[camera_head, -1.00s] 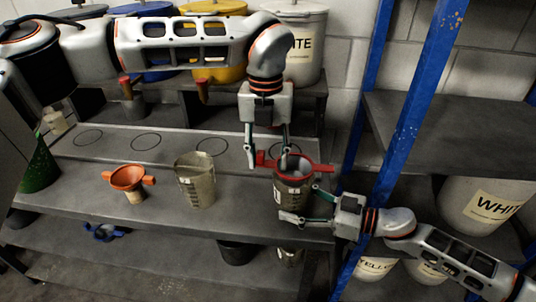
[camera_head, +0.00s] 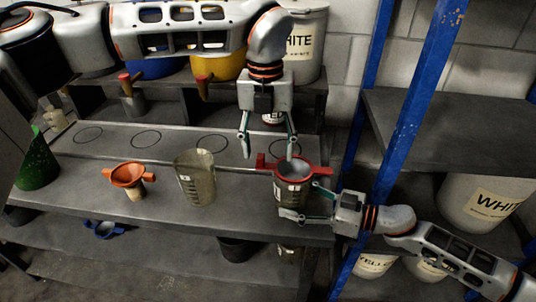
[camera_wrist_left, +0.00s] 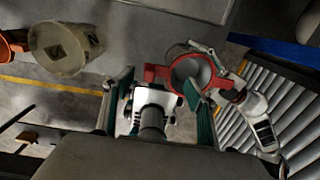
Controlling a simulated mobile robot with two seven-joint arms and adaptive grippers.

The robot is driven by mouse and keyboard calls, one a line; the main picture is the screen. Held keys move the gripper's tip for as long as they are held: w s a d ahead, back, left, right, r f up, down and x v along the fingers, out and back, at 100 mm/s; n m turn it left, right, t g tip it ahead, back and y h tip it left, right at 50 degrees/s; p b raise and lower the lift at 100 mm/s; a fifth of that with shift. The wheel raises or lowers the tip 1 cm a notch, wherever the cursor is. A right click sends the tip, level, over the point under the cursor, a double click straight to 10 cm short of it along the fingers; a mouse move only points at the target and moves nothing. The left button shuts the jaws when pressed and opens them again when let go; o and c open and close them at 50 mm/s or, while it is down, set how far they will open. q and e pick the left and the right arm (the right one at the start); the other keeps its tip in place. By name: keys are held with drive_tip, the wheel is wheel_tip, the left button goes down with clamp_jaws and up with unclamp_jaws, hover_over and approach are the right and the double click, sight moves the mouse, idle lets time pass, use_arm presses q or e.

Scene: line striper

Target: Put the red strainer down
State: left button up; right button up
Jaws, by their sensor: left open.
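My left gripper (camera_head: 267,150) is open and empty, pointing down just above and behind the strainer's left handle. My right gripper (camera_head: 305,203) comes in from the right with its fingers on both sides of the cup, apparently closed on it. The cup's far side is hidden.
Another measuring cup (camera_head: 196,178) and an orange funnel (camera_head: 128,176) stand to the left on the bench. A green cone (camera_head: 38,165) is at the far left. A blue shelf post (camera_head: 410,120) rises close on the right. The marked circles on the raised ledge are bare.

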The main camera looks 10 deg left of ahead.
use_arm(q)
wheel_tip(320, 180, up, 11)
drive_tip(key=shift+f, duration=0.2)
drive_tip(key=shift+a, duration=0.1)
use_arm(e)
drive_tip(key=o, duration=0.9)
drive_tip(key=shift+d, duration=0.1)
